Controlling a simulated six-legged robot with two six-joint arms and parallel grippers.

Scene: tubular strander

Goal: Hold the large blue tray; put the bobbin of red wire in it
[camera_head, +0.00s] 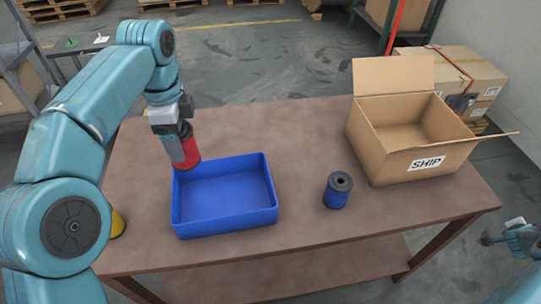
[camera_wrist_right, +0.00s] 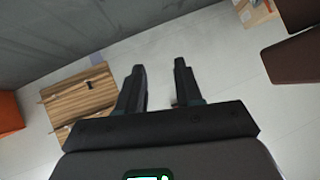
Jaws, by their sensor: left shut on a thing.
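The large blue tray (camera_head: 225,222) sits on the brown table and is empty inside. My left gripper (camera_head: 173,140) is shut on the bobbin of red wire (camera_head: 189,152), at the tray's back left corner. The bobbin is slightly tilted, and its lower end overlaps the tray's rim in the picture. I cannot tell whether they touch. My right gripper (camera_wrist_right: 159,78) is open and empty in the right wrist view, over the floor, away from the tray. In the head view, part of my right arm shows at the lower right edge.
A bobbin of blue wire (camera_head: 338,191) stands right of the tray. An open cardboard box marked SHIP (camera_head: 427,165) stands at the table's right. A yellow thing (camera_head: 118,224) is partly hidden behind my left arm. The table (camera_head: 285,125) is clear behind the tray.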

